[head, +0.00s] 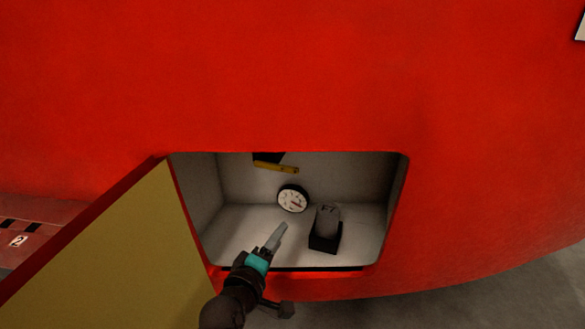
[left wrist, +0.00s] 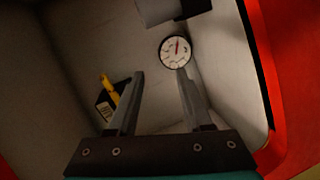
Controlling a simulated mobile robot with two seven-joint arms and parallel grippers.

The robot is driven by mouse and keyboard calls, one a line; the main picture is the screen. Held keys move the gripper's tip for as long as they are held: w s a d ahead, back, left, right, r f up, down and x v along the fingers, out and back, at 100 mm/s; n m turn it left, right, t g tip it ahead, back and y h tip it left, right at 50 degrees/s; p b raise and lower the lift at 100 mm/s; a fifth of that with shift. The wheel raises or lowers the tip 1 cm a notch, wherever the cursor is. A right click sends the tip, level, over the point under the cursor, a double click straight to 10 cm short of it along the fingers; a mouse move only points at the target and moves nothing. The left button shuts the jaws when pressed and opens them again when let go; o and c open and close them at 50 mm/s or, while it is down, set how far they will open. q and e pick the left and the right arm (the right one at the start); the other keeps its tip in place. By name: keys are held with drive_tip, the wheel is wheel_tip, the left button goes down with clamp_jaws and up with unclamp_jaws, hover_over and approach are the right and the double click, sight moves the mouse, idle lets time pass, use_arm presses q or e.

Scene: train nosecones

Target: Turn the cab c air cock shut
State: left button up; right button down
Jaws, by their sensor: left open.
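The air cock is a dark block with a yellow handle (head: 275,167), high on the back wall inside an open recess in the red nosecone. In the head view the handle lies nearly level across the block. The yellow handle also shows in the left wrist view (left wrist: 115,97), left of the fingers. No cab letter is readable on it. My left gripper (head: 279,232) reaches into the recess from below, open and empty, below the cock and apart from it. Its two fingers (left wrist: 160,78) stand spread in the wrist view. My right gripper is not in view.
A round white gauge (head: 292,198) with a red needle sits below the cock. A dark box with a grey rounded top (head: 325,226) stands on the recess floor at right. The open hatch door (head: 120,250) stands at left. The recess rim (head: 398,200) bounds the opening.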

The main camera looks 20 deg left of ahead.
sight(286, 171)
use_arm(q)
wheel_tip(286, 171, up, 10)
drive_tip(key=a+f+n+t, duration=0.1)
drive_tip(key=a+n+t, duration=0.1)
drive_tip(key=n+t, duration=0.1)
drive_tip(key=shift+y, duration=0.4)
drive_tip(key=w+b, duration=0.1)
drive_tip(key=w, duration=0.3)
drive_tip(key=w+b, duration=0.1)
drive_tip(key=w, duration=0.4)
drive_tip(key=w+b, duration=0.1)
drive_tip(key=w, duration=0.3)
drive_tip(key=shift+w+d+r+b, duration=0.3)
drive_tip(key=shift+w+b, duration=0.4)
drive_tip(key=shift+w, duration=0.75)
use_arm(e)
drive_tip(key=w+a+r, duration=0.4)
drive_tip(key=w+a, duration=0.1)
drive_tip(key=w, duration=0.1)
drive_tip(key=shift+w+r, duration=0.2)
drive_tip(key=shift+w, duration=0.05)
use_arm(q)
clamp_jaws()
